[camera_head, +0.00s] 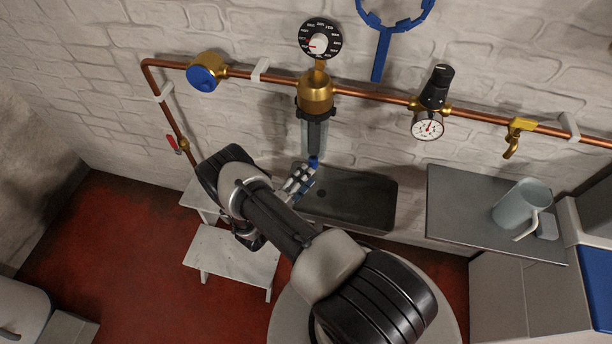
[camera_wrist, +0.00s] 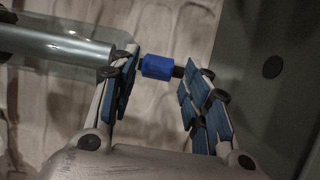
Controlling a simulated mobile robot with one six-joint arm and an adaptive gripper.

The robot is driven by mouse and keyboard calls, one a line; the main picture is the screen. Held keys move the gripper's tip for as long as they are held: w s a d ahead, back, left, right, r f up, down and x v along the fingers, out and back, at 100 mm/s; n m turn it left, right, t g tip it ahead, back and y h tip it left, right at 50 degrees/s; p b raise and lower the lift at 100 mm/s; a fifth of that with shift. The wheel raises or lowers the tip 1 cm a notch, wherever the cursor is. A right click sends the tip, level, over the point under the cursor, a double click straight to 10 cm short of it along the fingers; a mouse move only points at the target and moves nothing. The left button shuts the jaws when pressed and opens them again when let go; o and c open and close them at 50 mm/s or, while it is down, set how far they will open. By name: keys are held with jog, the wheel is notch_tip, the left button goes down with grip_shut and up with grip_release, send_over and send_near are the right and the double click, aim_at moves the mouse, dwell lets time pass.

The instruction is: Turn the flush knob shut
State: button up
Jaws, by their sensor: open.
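The blue flush knob (camera_head: 314,161) sits at the lower end of the clear filter housing (camera_head: 315,136) under the brass filter head (camera_head: 315,95). My gripper (camera_head: 300,181) is just below the knob, over the sink. In the wrist view, my gripper (camera_wrist: 162,80) is open, with blue-padded fingers on either side. The blue knob (camera_wrist: 157,66) shows between the fingertips, nearer the left finger, with a short dark piece to its right. I cannot tell whether either finger touches it. The gripper holds nothing.
A dark sink (camera_head: 352,198) lies beneath the filter. A copper pipe (camera_head: 372,96) runs along the wall, with a pressure gauge (camera_head: 428,124) and brass tap (camera_head: 517,138). A grey shelf (camera_head: 455,205) with a mug (camera_head: 518,205) is right. A white step stool (camera_head: 232,256) stands left.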

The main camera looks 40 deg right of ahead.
jog(key=v, duration=1.1)
